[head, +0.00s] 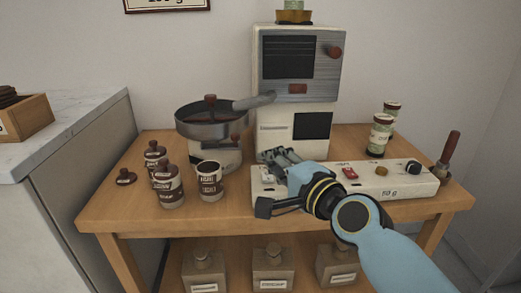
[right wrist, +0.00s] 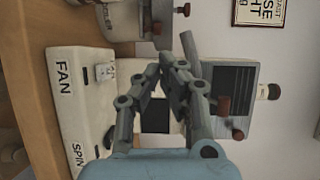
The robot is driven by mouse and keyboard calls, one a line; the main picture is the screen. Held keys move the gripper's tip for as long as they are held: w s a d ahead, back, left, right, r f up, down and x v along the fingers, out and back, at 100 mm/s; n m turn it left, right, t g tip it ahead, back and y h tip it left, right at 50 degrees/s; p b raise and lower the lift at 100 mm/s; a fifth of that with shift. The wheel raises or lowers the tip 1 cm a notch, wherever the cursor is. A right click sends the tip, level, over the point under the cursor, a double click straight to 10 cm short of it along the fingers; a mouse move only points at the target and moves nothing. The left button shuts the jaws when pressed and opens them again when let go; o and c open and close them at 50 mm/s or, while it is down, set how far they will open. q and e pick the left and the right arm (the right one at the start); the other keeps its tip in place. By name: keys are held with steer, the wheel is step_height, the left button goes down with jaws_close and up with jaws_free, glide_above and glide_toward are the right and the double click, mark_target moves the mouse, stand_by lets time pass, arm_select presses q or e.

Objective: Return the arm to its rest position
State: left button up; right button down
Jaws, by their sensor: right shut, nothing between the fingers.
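My right gripper (head: 272,156) reaches in from the lower right on a blue arm and hangs over the left part of the white control panel (head: 390,185), in front of the roaster (head: 298,105). Its fingers are shut with nothing between them; they also show converging in the right wrist view (right wrist: 175,66). The panel (right wrist: 62,70) there carries the words FAN and SPIN. The gripper hides part of the panel's left end in the head view. I cannot tell the exact gap between gripper and panel. My left gripper is not in view.
A round metal cooling pan (head: 212,125) stands left of the roaster. Several brown-lidded jars, one an open jar (head: 210,182), stand on the table's left. Green-labelled tins (head: 380,136) are stacked behind the panel. A brush (head: 448,155) stands at its right end.

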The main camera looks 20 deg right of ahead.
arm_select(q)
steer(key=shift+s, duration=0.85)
arm_select(e)
steer(key=shift+v, duration=0.85)
steer(key=s+d+f+n+g+h, duration=0.1)
steer(key=s+d+f+n+g, duration=0.15)
steer(key=s+f, duration=0.65)
steer(key=s+d+f+n+g, duration=0.1)
steer(key=s+f+g, duration=0.2)
steer(key=f, duration=1.2)
steer(key=s+d+f+n+g+h, duration=0.1)
steer(key=s+f+n+g, duration=0.15)
steer(key=s+f, duration=0.65)
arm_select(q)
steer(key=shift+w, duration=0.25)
arm_select(e)
steer(key=s+d+f+n+g, duration=0.2)
steer(key=s+f, duration=0.3)
steer(key=s, duration=0.4)
steer(key=s+d+f+n+g+h, duration=0.1)
steer(key=s+d+f+n+g, duration=0.1)
steer(key=s+f, duration=0.4)
steer(key=s+d+f+n+g+h, duration=0.1)
steer(key=s+f+n+g, duration=0.3)
steer(key=s, duration=1)
step_height(320, 180, down, 2)
steer(key=shift+d+f+n, duration=0.1)
steer(key=shift+d+n, duration=0.6)
steer(key=shift+n, duration=0.4)
